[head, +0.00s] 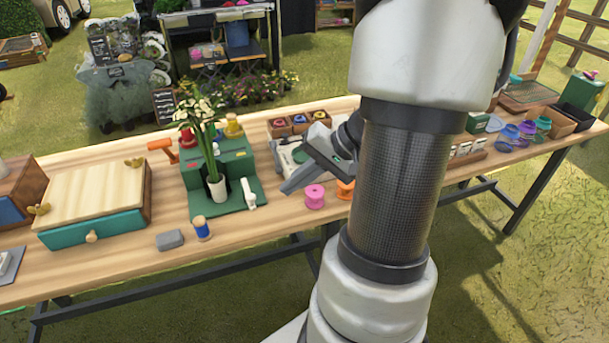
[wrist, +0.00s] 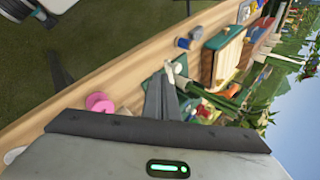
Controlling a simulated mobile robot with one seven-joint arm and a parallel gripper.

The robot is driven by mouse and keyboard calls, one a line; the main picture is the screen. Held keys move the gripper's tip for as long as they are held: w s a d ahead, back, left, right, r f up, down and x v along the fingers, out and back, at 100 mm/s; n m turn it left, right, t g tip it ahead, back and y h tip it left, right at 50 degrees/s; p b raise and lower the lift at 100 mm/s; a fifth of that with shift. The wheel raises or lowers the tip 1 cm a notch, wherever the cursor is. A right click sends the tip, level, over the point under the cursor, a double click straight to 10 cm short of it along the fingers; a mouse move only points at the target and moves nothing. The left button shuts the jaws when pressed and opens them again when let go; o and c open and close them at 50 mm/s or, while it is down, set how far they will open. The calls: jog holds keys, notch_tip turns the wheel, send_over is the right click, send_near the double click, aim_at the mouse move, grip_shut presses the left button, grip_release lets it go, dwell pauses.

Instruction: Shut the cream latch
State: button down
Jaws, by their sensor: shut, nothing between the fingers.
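A small cream-white latch (head: 248,194) stands up at the right front part of a green board (head: 229,205). In the wrist view the pale latch (wrist: 178,67) shows just beyond my fingertips, partly overlapped by them. My gripper (head: 284,189) is shut and empty, its grey fingers pointing left and slightly down. Its tips are a short way right of the latch, seemingly apart from it. The shut fingers also show in the wrist view (wrist: 162,80). The latch's exact angle and its pivot are too small to tell.
A white vase of flowers (head: 217,188) stands on the green board, left of the latch. A pink spool (head: 315,196) sits right of my gripper. A blue spool (head: 202,228) and grey block (head: 170,240) lie in front. A teal-drawer box (head: 93,232) is at left.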

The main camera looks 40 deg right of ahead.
aim_at(253, 202)
jog(key=w+a+f, duration=0.2)
jog(key=a, duration=0.1)
jog(key=w+a+f, duration=0.1)
jog(key=w, duration=0.1)
jog(key=shift+a, duration=0.2)
jog(key=shift+a+b, duration=0.15)
jog(key=shift+b, duration=0.25)
